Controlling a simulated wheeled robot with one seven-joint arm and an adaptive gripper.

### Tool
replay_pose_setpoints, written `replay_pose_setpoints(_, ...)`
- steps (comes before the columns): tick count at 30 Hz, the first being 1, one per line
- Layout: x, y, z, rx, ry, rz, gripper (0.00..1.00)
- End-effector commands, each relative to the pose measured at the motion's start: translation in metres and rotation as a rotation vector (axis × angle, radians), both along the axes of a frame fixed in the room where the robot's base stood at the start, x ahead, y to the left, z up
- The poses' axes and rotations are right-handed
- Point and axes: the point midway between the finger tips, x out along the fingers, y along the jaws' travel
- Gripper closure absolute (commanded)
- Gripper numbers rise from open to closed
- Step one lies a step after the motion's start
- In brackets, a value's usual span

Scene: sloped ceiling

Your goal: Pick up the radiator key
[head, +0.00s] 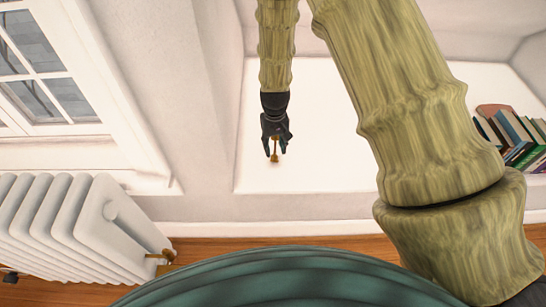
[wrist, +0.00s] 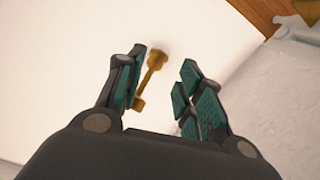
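The radiator key (head: 275,157) is a small brass-coloured piece on the white ledge (head: 325,150) in the head view. In the wrist view the key (wrist: 152,75) shows a shaft with a wider piece at each end. My gripper (head: 275,154) points down at the key, and its dark fingers with green pads show in the wrist view (wrist: 158,85). The fingers are apart. The key lies between them, close to the left finger, with a gap to the right finger. I cannot tell whether the left finger touches it.
A white radiator (head: 75,225) with a brass valve (head: 162,257) stands at the lower left, below a window (head: 40,75). A row of books (head: 515,135) stands at the right end of the ledge. The ledge around the key is clear.

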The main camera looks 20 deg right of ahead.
Motion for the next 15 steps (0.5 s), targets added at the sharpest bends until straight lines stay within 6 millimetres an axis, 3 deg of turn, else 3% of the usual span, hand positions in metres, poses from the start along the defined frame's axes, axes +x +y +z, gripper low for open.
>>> replay_pose_setpoints(8,0.001,0.001,-0.017,0.0,-0.001,0.001,0.63)
replay_pose_setpoints(15,0.001,0.002,-0.049,0.0,0.0,0.004,0.63)
